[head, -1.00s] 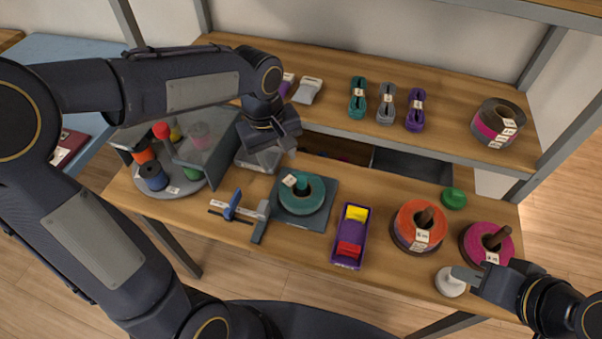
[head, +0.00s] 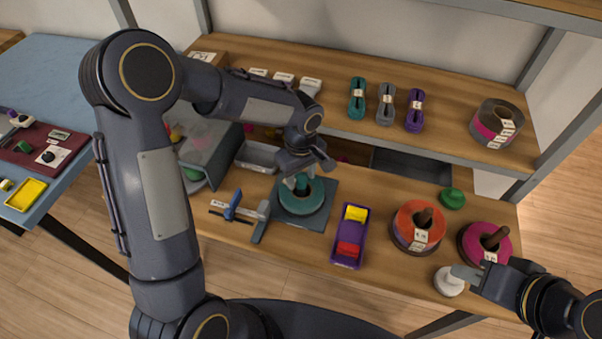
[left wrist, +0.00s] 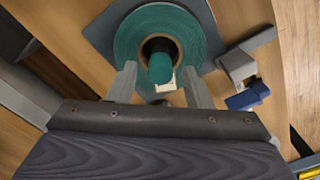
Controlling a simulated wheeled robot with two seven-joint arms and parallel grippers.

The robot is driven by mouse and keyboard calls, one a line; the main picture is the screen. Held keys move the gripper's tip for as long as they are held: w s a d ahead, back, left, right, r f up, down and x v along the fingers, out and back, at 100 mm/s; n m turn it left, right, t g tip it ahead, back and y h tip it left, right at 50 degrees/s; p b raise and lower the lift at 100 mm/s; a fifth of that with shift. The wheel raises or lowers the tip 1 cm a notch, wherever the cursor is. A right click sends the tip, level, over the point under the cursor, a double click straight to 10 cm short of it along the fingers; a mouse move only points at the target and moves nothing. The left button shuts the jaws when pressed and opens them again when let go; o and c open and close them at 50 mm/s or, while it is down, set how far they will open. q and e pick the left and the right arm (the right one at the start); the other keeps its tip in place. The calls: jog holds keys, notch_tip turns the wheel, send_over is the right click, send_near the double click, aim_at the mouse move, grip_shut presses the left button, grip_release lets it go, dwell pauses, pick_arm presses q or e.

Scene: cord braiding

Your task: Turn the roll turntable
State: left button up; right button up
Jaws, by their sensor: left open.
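A teal roll (head: 302,201) lies on a dark square plate (head: 328,188), around a teal post (left wrist: 161,66). My left gripper (head: 303,182) is open over this roll, its fingertips on either side near the post; I cannot tell whether they touch. My right gripper (head: 466,273) is at a white round knob (head: 449,282); its jaw opening is unclear.
A clear panel (head: 215,158) stands beside the turntable. A blue and grey clamp-like tool (head: 236,207), a purple tray (head: 349,237), orange (head: 418,228) and magenta (head: 485,246) rolls stand along the bench. The shelf (head: 450,105) with cord bundles overhangs the back.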

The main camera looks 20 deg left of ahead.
pick_arm(q)
jog(key=shift+c, duration=0.4)
jog(key=c, duration=0.9)
jog(key=shift+m+b, duration=0.3)
jog(key=shift+m, duration=0.3)
